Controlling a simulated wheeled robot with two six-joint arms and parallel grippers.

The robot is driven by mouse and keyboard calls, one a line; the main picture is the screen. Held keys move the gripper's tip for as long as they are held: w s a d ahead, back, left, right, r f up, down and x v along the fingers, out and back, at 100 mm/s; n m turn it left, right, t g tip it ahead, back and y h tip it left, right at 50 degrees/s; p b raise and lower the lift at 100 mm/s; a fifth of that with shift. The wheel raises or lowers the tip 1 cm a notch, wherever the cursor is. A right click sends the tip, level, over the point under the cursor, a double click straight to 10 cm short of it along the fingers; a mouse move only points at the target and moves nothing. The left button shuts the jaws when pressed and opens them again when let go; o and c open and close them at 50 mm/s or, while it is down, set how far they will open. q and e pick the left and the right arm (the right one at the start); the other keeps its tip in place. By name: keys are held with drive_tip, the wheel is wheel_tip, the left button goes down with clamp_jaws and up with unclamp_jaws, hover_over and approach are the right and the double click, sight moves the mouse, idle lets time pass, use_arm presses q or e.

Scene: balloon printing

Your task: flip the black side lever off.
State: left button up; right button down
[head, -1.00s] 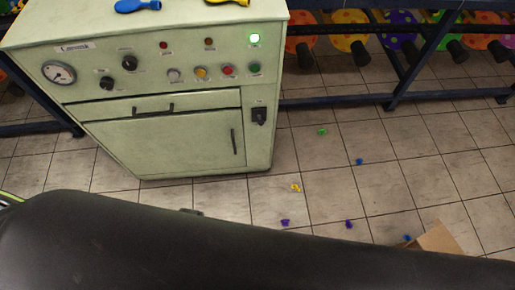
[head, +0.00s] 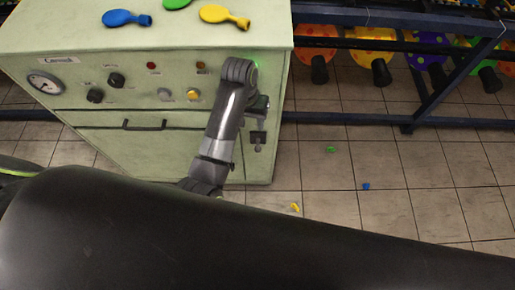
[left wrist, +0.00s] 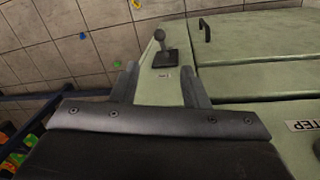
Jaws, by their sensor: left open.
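The black side lever (head: 258,140) is on the right part of the pale green machine's front (head: 150,150). In the left wrist view the lever (left wrist: 159,40) stands out from its dark base plate, its rounded knob toward the floor side. My left gripper (head: 262,104) is just above the lever in the head view, partly hidden by its own wrist. In the left wrist view the left gripper (left wrist: 161,72) has its fingers apart and empty, with the lever beyond the tips, roughly centred between them. No contact shows. My right gripper is not in view.
Blue (head: 126,18) and yellow (head: 224,16) balloons lie on the machine's top. A dial gauge (head: 45,83), knobs and buttons are on its front. A dark blue rack (head: 420,105) with coloured discs stands at the right. Small coloured pieces lie on the tiled floor.

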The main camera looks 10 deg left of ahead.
sight(257, 148)
use_arm(q)
drive_tip(key=f, duration=0.5)
drive_tip(key=d+f+b, duration=0.1)
drive_tip(key=f, duration=0.5)
drive_tip(key=d+f, duration=0.1)
drive_tip(key=f, duration=0.5)
drive_tip(key=shift+b, duration=0.4)
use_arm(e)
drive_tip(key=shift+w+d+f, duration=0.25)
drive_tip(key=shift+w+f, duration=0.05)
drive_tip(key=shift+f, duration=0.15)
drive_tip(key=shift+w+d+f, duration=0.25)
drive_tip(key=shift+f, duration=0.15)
use_arm(q)
clamp_jaws()
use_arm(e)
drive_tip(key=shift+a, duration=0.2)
